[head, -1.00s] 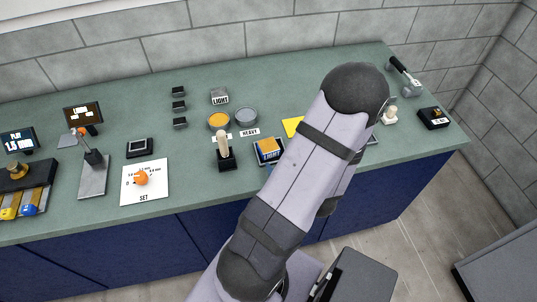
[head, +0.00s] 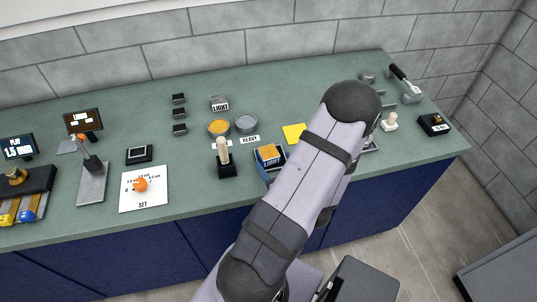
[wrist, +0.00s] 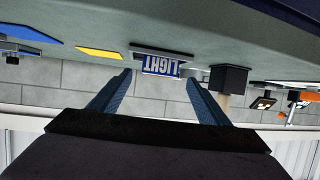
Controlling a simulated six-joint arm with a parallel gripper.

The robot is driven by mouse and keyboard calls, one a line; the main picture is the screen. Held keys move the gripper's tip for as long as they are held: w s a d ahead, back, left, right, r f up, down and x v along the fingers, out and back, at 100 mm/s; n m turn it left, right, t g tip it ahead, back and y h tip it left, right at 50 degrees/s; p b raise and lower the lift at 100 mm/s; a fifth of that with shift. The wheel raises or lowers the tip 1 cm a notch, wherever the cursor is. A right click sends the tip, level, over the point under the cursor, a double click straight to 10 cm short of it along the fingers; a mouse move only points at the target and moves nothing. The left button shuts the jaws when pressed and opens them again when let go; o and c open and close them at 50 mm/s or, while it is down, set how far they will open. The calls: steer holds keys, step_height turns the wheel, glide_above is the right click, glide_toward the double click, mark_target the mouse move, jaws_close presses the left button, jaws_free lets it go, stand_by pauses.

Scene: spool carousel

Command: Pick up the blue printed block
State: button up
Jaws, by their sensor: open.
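A black stand with a pale peg (head: 225,160) is just left of the tray. A white SET card (head: 144,190) lies to the left.

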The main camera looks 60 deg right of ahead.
mark_target(270, 154)
steer(key=p+x, duration=0.2)
steer(key=x, duration=0.1)
steer(key=shift+w+d, duration=0.25)
steer(key=shift+w, duration=0.05)
steer(key=shift+w+d+f, duration=0.3)
steer(key=shift+w+d, duration=0.05)
steer(key=shift+w, duration=0.05)
steer(key=c, duration=1.4)
steer(key=shift+r, duration=0.2)
steer(key=shift+r+b, duration=0.55)
steer(key=shift+r, duration=4.3)
